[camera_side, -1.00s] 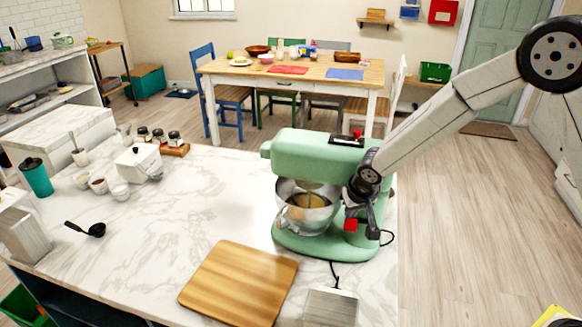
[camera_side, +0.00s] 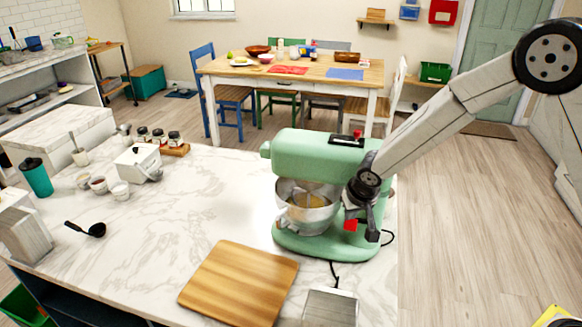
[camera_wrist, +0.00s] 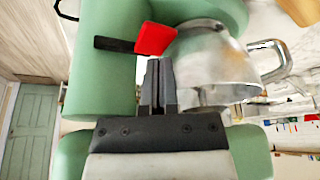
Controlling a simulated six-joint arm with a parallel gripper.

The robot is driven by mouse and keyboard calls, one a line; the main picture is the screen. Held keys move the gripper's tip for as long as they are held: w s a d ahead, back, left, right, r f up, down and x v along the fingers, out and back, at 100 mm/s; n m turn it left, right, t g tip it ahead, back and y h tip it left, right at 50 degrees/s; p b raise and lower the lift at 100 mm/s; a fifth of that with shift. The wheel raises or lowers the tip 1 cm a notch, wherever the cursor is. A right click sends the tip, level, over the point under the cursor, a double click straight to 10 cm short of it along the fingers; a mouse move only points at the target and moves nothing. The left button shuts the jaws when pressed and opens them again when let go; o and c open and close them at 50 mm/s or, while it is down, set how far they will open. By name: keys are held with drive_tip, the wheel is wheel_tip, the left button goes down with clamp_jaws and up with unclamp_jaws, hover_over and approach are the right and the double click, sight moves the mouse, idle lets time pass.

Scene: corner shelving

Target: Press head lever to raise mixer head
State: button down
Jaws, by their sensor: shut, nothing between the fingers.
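The green stand mixer (camera_side: 310,152) stands on the marble counter with its head level over a metal bowl (camera_side: 306,215). A red lever (camera_side: 350,225) is on the side of its column; in the wrist view the red lever (camera_wrist: 155,38) sits beside a dark slot (camera_wrist: 114,44). My gripper (camera_side: 364,218) is at the mixer's right side, close to the lever, and partly hides the column. In the wrist view my gripper (camera_wrist: 158,66) is shut and empty, its tips right by the lever's end. I cannot tell whether they touch it.
A second red knob (camera_side: 357,134) is on top of the mixer head. A wooden board (camera_side: 240,283) and a metal block (camera_side: 330,307) lie in front. A black cord (camera_side: 334,275) runs between the mixer and the block. The counter's left middle is mostly clear.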

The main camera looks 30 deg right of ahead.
drive_tip(key=shift+f, duration=1.45)
drive_tip(key=shift+r, duration=0.15)
idle(0.3)
drive_tip(key=shift+r, duration=0.85)
drive_tip(key=shift+s+r, duration=0.1)
drive_tip(key=shift+s+d+r, duration=0.15)
drive_tip(key=shift+s+r, duration=0.05)
drive_tip(key=s+d+r+n, duration=0.1)
drive_tip(key=s+d+r, duration=0.1)
drive_tip(key=s, duration=0.7)
drive_tip(key=s+d+r+n+g+y, duration=0.1)
drive_tip(key=s+r, duration=0.3)
drive_tip(key=s, duration=0.6)
drive_tip(key=shift+d+r+n, duration=0.3)
drive_tip(key=shift+d+n, duration=0.05)
drive_tip(key=shift+n, duration=0.15)
